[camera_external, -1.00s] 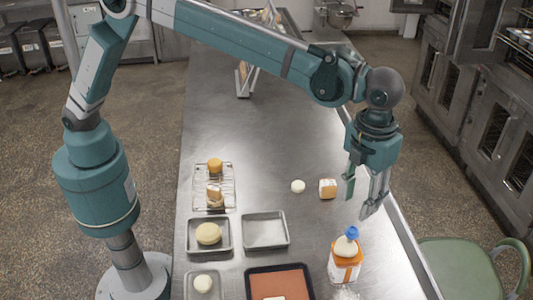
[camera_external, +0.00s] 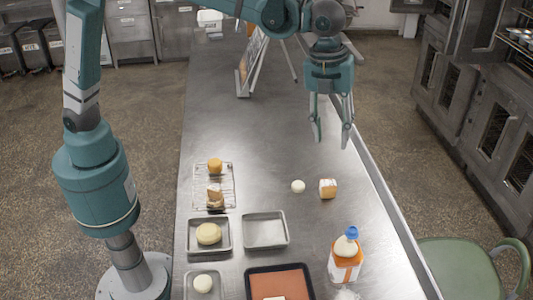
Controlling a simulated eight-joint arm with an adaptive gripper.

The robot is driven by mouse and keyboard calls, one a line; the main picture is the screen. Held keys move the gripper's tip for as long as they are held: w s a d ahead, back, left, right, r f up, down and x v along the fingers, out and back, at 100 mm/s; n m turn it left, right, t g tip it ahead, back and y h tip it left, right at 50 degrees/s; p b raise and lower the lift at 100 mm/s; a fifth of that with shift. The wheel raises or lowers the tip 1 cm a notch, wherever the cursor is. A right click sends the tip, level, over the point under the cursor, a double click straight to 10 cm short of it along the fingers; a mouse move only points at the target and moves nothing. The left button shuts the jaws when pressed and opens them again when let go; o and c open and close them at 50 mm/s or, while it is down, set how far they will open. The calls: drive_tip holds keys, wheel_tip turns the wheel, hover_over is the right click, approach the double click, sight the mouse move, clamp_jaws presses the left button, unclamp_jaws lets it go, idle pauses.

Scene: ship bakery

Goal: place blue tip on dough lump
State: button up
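The blue tip (camera_external: 351,233) rests on top of a pale rounded lump (camera_external: 345,247), which sits on an orange and white package (camera_external: 344,267) at the right front of the steel table. Other pale, dough-like lumps are in view: a large one (camera_external: 208,233) in a metal tray, a smaller one (camera_external: 203,283) in a tray at the front left, and a small white one (camera_external: 298,186) on the bare table. My gripper (camera_external: 332,142) is open and empty, pointing down above the table, well behind and above the blue tip.
A wire rack (camera_external: 229,177) holds baked pieces. A small orange and white block (camera_external: 328,188) stands near the right edge. The table's middle is clear.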

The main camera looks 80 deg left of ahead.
drive_tip(key=s+a+r+n+t, duration=0.1)
drive_tip(key=s+a+r+n, duration=0.1)
drive_tip(key=s+a+n, duration=0.75)
drive_tip(key=s+a+r+n+t, duration=0.2)
drive_tip(key=s+a, duration=0.5)
drive_tip(key=a, duration=0.8)
drive_tip(key=s+a+f+n+t, duration=0.1)
drive_tip(key=s+a+f+n, duration=0.4)
drive_tip(key=s, duration=0.6)
drive_tip(key=s+a+f+n+t, duration=0.1)
drive_tip(key=s+a+f+n, duration=0.5)
drive_tip(key=s+a, duration=0.4)
drive_tip(key=shift+s+a+f+n+t+y, duration=0.2)
drive_tip(key=shift+s+a+n+t+y, duration=0.15)
drive_tip(key=shift+n, duration=0.2)
